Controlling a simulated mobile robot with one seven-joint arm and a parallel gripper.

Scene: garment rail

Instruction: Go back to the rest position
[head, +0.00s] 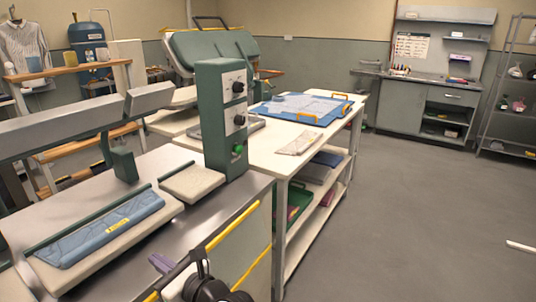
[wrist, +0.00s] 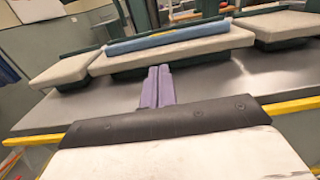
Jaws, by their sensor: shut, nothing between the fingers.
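My gripper (wrist: 157,87) shows in the wrist view with its two purple fingers together and nothing between them. It points over the steel top of the pressing station, short of the padded boards. In the head view my gripper (head: 160,263) is low, at the front edge of that station, beside the yellow rail. A folded blue item with a yellow label (head: 115,226) lies along a padded board on the station. It also shows ahead of the fingers in the wrist view (wrist: 168,37).
A green control post (head: 222,120) stands on the station. A white table (head: 262,151) behind it carries a blue mat (head: 303,107). Yellow rails (head: 234,225) edge the station's front. Open grey floor (head: 410,210) lies to the right, with a white bar (head: 521,246) on it.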

